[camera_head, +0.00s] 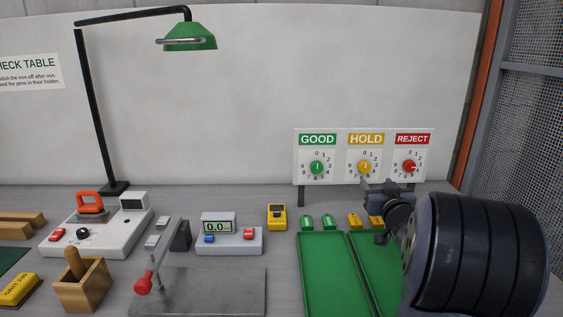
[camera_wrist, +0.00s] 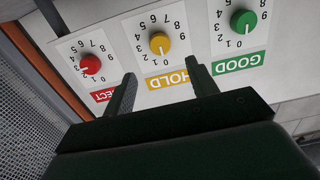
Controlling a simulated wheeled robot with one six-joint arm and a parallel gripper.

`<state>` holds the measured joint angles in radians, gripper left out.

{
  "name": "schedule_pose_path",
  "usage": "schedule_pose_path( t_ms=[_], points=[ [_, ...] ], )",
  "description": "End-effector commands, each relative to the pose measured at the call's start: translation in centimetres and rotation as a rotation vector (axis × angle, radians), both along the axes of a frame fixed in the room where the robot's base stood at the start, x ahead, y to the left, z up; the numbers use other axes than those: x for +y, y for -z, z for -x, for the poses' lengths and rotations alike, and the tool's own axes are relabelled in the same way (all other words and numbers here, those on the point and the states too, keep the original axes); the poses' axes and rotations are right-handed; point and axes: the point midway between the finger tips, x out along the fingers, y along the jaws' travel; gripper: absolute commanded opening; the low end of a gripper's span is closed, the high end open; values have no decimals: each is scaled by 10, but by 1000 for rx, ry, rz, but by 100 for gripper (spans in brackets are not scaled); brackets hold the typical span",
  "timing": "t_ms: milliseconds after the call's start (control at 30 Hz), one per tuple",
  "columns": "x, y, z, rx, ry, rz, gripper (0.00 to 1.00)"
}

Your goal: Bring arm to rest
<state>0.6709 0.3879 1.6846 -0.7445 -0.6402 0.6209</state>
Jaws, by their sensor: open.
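My gripper (camera_head: 388,190) is raised in front of the dial board (camera_head: 365,134) at the right of the head view. My dark arm hides the ground below and right of it. In the wrist view my gripper (camera_wrist: 163,82) has its two fingers apart, with nothing between them. The board appears upside down there, with a red REJECT dial (camera_wrist: 90,64), a yellow HOLD dial (camera_wrist: 160,43) and a green GOOD dial (camera_wrist: 243,21). The fingers point at the board and overlap the lower labels. I cannot tell whether they touch it.
Green trays (camera_head: 325,285) lie under my arm, with green and yellow tags behind. A mesh panel (camera_head: 525,120) bounds the right.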

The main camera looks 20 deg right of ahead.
Motion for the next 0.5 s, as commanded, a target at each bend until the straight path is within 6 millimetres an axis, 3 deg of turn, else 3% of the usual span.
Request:
schedule_pose_path(
  t_ms=[500],
  points=[
    [-20, 0, -79, 0, -1, -1, 55]
  ],
)
